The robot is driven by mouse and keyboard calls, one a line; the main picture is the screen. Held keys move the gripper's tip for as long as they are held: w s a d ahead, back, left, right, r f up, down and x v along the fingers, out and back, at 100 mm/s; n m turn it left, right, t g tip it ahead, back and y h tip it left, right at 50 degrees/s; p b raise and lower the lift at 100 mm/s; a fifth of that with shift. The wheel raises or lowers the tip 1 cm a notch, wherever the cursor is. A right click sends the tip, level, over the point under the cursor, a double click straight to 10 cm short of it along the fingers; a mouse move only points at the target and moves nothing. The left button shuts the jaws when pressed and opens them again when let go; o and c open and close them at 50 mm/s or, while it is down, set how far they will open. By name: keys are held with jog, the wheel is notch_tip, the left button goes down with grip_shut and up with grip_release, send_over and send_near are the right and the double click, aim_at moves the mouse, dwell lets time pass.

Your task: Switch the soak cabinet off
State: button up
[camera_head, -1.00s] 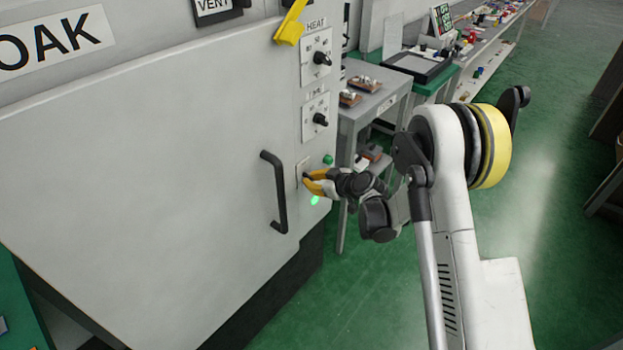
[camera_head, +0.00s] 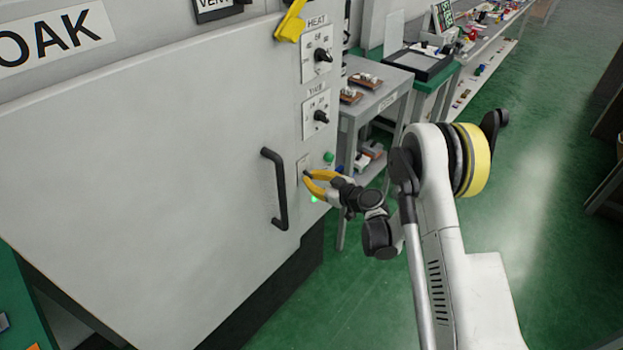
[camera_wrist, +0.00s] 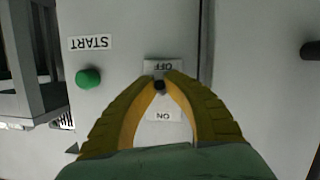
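The soak cabinet (camera_head: 150,170) fills the left of the head view, with part of its name sign showing. Its switch plate (camera_head: 303,166) is low on the right-hand panel. In the wrist view the plate (camera_wrist: 172,130) reads OFF at the top and ON below, both upside down. A small black switch lever (camera_wrist: 159,86) shows between my fingertips, nearer the OFF word. Contact with the lever cannot be told.
A green START button (camera_wrist: 88,78) is beside the plate. A green light (camera_head: 314,199) glows below my gripper. A black door handle (camera_head: 276,188) is left of the plate. HEAT (camera_head: 322,55) and another knob (camera_head: 321,116) are above. A grey side table (camera_head: 375,105) stands behind.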

aim_at(303, 151)
jog(key=o, duration=0.5)
jog(key=shift+c, duration=0.2)
jog(key=shift+r, duration=0.1)
notch_tip(303, 151, up, 10)
jog(key=shift+f, duration=0.1)
